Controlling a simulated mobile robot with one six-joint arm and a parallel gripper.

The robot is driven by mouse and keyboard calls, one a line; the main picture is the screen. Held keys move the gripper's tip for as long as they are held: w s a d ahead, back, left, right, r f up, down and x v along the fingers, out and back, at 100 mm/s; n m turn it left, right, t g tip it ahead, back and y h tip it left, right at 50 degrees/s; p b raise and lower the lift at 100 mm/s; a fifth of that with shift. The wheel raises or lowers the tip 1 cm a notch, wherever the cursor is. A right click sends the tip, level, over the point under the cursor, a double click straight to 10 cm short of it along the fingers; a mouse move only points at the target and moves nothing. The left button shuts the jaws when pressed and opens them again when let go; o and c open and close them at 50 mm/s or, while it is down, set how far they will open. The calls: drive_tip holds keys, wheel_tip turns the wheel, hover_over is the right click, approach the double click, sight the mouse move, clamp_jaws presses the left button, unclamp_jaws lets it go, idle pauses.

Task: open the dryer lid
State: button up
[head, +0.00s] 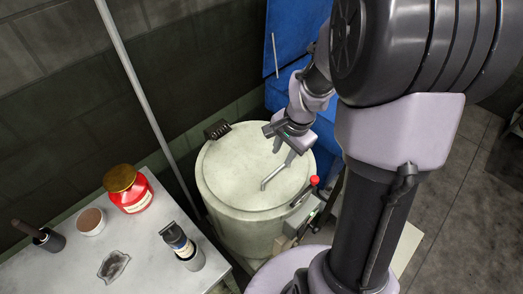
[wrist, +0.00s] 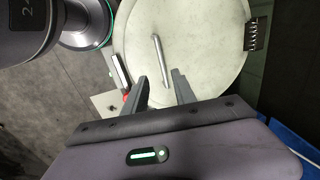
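The dryer (head: 245,232) is a pale round drum with its flat lid (head: 228,172) lying shut on top. A metal bar handle (head: 275,172) stands on the lid; in the wrist view the handle (wrist: 160,60) runs lengthwise across the lid (wrist: 205,45). A dark hinge (head: 217,129) sits at the lid's rear left edge and shows at the right in the wrist view (wrist: 254,36). My gripper (head: 284,151) is above the lid near the handle. Its two fingers (wrist: 161,87) are apart and empty, with the handle lined up between them in the wrist view. Contact is not visible.
A red knob lever (head: 314,181) stands at the dryer's right side. A pole (head: 140,90) and dark wall stand behind; a blue panel (head: 290,35) is behind my arm.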

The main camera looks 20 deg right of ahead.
sight(274, 173)
drive_tip(key=f+b, duration=0.1)
drive_tip(key=f, duration=0.2)
drive_tip(key=w+f+b, duration=0.1)
drive_tip(key=f, duration=0.3)
drive_tip(key=w+f+b, duration=0.1)
drive_tip(key=f+b, duration=0.1)
drive_tip(key=f, duration=0.2)
drive_tip(key=shift+w+a+f, duration=0.15)
drive_tip(key=shift+a+f, duration=0.05)
drive_tip(key=shift+a, duration=0.2)
clamp_jaws()
idle(0.5)
